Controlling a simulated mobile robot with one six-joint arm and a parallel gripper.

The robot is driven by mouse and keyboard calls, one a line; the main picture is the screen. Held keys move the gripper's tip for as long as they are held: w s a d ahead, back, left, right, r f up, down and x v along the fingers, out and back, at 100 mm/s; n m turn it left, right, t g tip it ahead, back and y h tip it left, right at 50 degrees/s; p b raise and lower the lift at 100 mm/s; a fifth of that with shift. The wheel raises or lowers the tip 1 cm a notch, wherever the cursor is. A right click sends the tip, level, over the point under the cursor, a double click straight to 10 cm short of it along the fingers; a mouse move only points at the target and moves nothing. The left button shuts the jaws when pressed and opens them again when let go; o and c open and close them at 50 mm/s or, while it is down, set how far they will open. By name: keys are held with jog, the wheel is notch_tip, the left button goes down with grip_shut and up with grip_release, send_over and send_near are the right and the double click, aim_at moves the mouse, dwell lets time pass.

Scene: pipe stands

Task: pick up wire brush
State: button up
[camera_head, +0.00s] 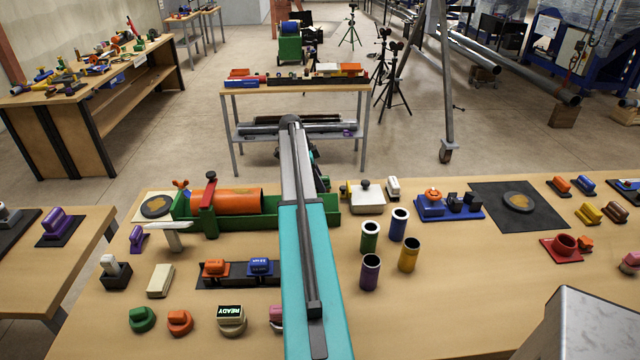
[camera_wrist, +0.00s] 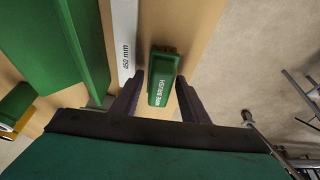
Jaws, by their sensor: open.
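The wire brush (camera_wrist: 163,78) is a green block with white "WIRE BRUSH" lettering, lying on the wooden table in the wrist view. Its far end shows a brown edge. My gripper (camera_wrist: 160,82) is open, with one dark finger on each side of the brush. Small gaps show between the fingers and the brush, and I cannot tell the height of the fingertips over the table. In the head view my own arm covers the gripper and I cannot make out the brush.
A white ruler marked "450 mm" (camera_wrist: 124,40) lies left of the brush, beside a green channel (camera_wrist: 85,45). The table edge is close on the right. In the head view an orange pipe (camera_head: 235,201) rests in the green stand, and several coloured cups (camera_head: 370,236) stand right of my arm.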

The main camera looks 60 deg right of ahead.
dwell(0.5)
jog(key=c, duration=0.9)
jog(key=shift+o, duration=0.2)
jog(key=shift+r+b, duration=1.65)
jog(key=shift+r, duration=3.35)
